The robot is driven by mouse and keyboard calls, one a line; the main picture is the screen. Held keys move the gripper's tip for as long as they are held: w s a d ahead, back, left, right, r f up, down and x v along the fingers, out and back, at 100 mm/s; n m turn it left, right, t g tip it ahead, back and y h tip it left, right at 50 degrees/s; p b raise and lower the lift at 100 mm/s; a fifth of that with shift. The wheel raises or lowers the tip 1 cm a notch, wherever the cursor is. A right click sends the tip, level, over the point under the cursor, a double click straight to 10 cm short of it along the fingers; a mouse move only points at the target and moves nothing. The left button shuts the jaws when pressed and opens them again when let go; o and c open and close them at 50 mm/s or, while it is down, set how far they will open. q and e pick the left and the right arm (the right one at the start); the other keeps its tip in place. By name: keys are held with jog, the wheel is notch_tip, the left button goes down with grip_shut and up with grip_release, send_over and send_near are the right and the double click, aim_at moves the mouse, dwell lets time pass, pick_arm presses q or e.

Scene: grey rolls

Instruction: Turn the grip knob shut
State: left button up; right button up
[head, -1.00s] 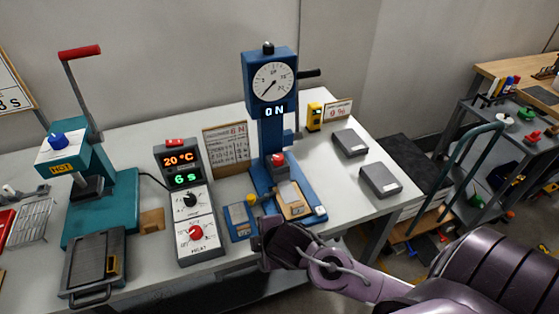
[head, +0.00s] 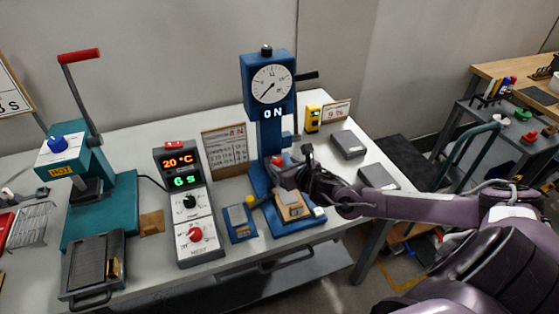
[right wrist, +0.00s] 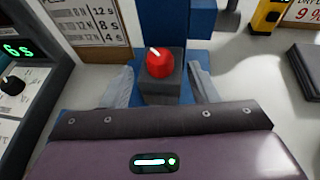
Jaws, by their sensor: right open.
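A red knob (head: 277,160) with a white pointer line sits on a grey block at the foot of the blue dial tester (head: 270,135). In the right wrist view the red knob (right wrist: 160,64) is just ahead, its line pointing up and slightly left. My right gripper (head: 291,170) is at the knob's right in the head view, partly hiding the block. In the right wrist view my right gripper (right wrist: 162,84) is open, one finger on each side of the block, with nothing held. Contact with the knob cannot be told. My left gripper is not in view.
Left of the tester stand a control box (head: 184,215) with its own red dial and a blue block (head: 239,222). A teal press (head: 105,205) is farther left. Two grey boxes (head: 348,144) and a yellow meter (head: 312,118) are to the right.

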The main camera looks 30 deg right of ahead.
aim_at(279, 161)
jog(key=shift+x, duration=2.15)
jog(key=c, duration=1)
